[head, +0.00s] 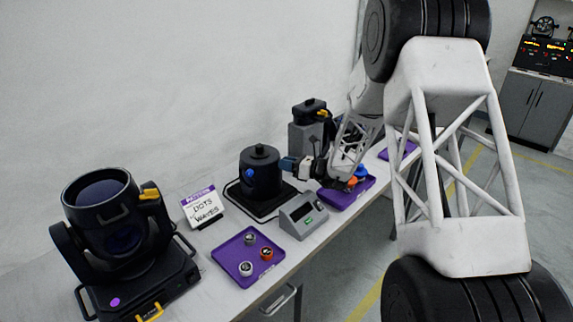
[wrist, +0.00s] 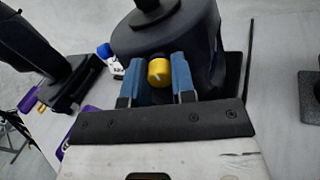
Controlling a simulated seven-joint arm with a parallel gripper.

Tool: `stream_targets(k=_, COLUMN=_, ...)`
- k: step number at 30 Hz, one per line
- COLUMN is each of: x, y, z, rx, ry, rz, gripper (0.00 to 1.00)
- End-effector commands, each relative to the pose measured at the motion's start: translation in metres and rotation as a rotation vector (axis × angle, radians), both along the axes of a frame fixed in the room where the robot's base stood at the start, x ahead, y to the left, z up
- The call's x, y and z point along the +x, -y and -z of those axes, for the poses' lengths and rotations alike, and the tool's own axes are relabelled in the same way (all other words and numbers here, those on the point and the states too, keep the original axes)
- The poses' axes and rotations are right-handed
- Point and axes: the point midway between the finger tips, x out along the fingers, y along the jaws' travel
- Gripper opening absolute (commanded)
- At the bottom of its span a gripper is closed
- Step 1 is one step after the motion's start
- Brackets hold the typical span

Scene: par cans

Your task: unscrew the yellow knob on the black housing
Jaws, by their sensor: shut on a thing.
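The black housing (head: 260,172) is a dark cylinder on a flat black base, upright on the table. In the wrist view the housing (wrist: 190,32) fills the top middle. The yellow knob (wrist: 158,71) is on its near side, between the two blue fingers of my gripper (wrist: 160,78), which is shut on it. In the head view my gripper (head: 289,163) reaches the housing's right side from the right, and the yellow knob is hidden there. A blue knob (head: 249,174) is on the housing's front; it also shows in the wrist view (wrist: 104,50).
A grey box with a small display (head: 302,215) stands just in front of the housing. A purple tray (head: 228,250) holds three small round pieces. Another purple tray (head: 338,198) lies under my arm. A sign (head: 202,206) and a large black lamp (head: 115,225) stand to the left.

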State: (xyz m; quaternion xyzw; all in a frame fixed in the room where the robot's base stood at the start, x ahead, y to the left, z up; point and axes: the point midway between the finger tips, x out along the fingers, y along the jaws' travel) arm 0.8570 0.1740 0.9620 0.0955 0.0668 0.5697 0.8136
Motion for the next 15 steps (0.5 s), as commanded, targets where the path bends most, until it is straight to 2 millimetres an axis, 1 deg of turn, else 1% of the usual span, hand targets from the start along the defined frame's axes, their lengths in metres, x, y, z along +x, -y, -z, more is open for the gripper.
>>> stream_targets(k=8, x=-0.0003, y=0.0, z=-0.0001, rx=-0.044, ry=0.121, rz=0.0, gripper=0.01)
stream_targets(k=15, x=-0.0004, y=0.0, z=-0.0001, rx=-0.102, ry=0.28, rz=0.0, gripper=0.01)
